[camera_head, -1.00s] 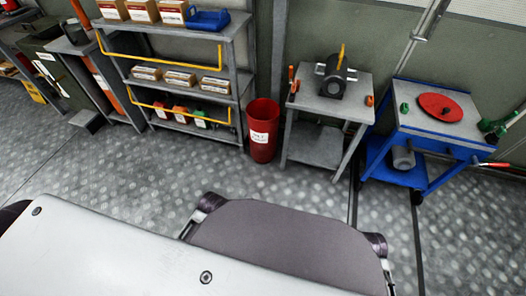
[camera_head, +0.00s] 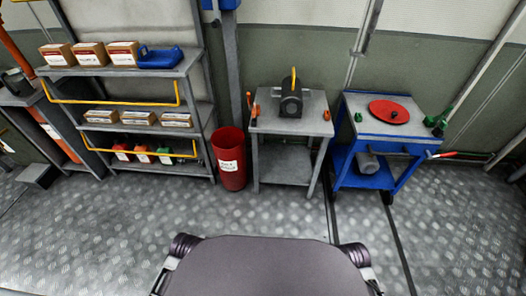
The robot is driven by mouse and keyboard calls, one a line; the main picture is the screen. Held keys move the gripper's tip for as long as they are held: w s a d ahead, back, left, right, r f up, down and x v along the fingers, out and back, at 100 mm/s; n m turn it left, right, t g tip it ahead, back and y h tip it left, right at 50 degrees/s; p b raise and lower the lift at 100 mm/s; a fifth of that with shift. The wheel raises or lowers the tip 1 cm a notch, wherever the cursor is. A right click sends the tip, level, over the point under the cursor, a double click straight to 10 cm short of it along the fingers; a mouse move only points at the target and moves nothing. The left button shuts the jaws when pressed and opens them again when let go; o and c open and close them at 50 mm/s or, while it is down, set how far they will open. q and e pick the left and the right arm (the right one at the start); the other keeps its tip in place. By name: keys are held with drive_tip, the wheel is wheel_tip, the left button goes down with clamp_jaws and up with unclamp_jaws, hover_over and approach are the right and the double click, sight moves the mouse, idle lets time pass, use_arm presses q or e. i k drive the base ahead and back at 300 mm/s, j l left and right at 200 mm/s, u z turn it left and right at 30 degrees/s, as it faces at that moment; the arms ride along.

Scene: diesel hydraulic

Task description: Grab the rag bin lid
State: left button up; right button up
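A red bin (camera_head: 231,162) with a white label stands on the floor between the shelf and the grey table. Its top looks open; the label is too small to read for sure. A flat round red disc with a dark knob, which looks like the lid (camera_head: 380,108), lies on top of the blue cart (camera_head: 362,132) at the right. Neither of my grippers is in view, so nothing shows at the lid or the bin.
A grey table (camera_head: 270,123) with a dark machine (camera_head: 291,102) stands between bin and cart. A shelf (camera_head: 150,72) with boxes and a blue tray (camera_head: 161,57) is at the left. A grey cylinder (camera_head: 367,162) sits on the cart's lower shelf. The floor in front is clear.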

sight(387, 111)
drive_tip(key=i+l+z, duration=0.15)
drive_tip(key=z, duration=0.3)
drive_tip(key=i+z, duration=0.45)
drive_tip(key=i+j+z, duration=0.1)
drive_tip(key=i+z, duration=0.15)
drive_tip(key=z, duration=0.2)
drive_tip(key=i+j+z, duration=0.15)
drive_tip(key=z, duration=0.3)
drive_tip(key=i, duration=0.1)
